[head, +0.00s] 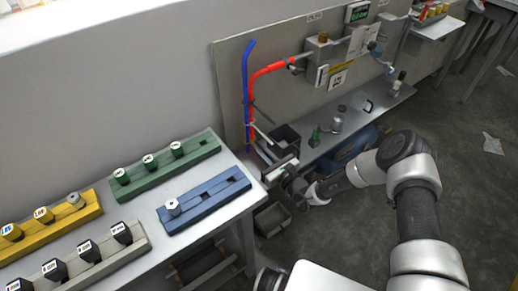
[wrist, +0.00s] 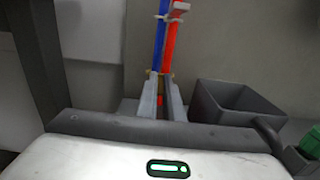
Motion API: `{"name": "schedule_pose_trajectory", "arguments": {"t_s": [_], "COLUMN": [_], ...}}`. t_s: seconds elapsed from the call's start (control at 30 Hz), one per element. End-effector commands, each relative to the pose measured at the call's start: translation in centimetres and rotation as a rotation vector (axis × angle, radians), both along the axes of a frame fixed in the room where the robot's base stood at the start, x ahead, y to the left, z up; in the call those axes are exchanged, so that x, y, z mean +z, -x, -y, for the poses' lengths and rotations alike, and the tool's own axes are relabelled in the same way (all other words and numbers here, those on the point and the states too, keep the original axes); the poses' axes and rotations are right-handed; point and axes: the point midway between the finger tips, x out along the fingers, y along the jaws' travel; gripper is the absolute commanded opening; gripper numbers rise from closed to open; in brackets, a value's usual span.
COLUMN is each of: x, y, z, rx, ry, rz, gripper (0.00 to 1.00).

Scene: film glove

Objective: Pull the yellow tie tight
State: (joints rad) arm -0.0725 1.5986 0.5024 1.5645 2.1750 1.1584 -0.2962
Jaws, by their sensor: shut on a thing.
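A blue hose (head: 246,95) and a red hose (head: 251,100) run upright side by side against the panel in the head view. In the wrist view the blue hose (wrist: 159,42) and red hose (wrist: 171,40) come down to my fingertips. A pale tie (wrist: 166,17) crosses them higher up. The yellow tie (wrist: 151,73) shows as a small yellow strip low on the hoses, at my fingertips. My gripper (wrist: 160,84) is shut on it, the fingers nearly together. The fingers hide most of the tie, so how tight its loop is cannot be told.
A dark open bin (wrist: 238,103) stands right of my fingers, close by. A green item (wrist: 302,160) is at the right edge. The table with green (head: 166,166), blue (head: 205,198) and yellow racks (head: 48,222) is at the left. A narrow bench (head: 350,118) runs along the panel.

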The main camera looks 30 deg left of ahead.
Motion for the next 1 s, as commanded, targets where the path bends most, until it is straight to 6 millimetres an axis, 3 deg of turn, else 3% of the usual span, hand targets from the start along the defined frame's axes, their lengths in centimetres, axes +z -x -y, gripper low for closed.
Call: {"name": "schedule_pose_trajectory", "arguments": {"t_s": [0.8, 1.0], "x": [0.0, 0.3], "y": [0.1, 1.3], "z": [0.1, 2.8], "rx": [0.000, -0.004], "ry": [0.001, 0.001], "rz": [0.000, -0.004], "gripper": [0.00, 0.00]}}
